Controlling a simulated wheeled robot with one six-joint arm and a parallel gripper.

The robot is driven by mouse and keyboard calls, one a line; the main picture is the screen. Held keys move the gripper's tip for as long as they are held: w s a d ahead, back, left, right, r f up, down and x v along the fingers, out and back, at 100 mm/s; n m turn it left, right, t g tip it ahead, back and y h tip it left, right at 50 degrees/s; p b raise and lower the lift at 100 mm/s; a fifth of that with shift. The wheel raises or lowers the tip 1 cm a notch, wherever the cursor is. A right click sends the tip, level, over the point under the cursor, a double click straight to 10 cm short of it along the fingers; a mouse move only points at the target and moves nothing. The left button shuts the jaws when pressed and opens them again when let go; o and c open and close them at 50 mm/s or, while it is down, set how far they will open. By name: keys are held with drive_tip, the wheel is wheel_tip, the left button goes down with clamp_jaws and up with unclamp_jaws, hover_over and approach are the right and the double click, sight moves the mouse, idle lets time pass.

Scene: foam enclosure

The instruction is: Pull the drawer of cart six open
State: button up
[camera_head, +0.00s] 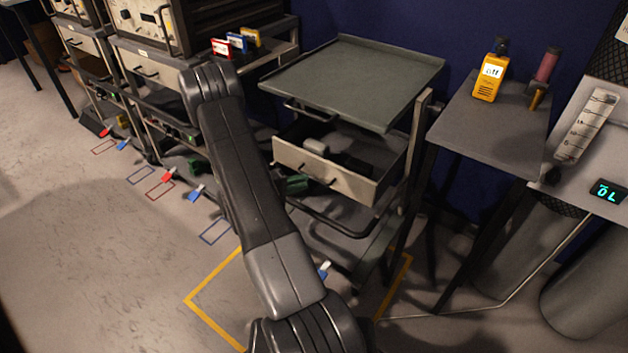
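A cart with a grey tray top (350,78) stands in the middle of the view. Its drawer (326,172) is pulled out, with the inside showing and a few small grey and white items in it. A dark handle (318,179) is on the drawer's pale front. No number is readable on this cart, so I cannot tell whether it is cart six. My arm rises from the bottom and passes left of the drawer, covering part of the cart's left side.
Carts with instruments (150,25) and drawers (146,66) stand at the left. A small table (492,122) at the right holds a yellow meter (489,78). Yellow tape (213,320) marks the floor around the middle cart. Gas cylinders (585,290) are at far right. Floor at lower left is clear.

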sight(314, 178)
drive_tip(key=shift+x, duration=2.7)
clamp_jaws()
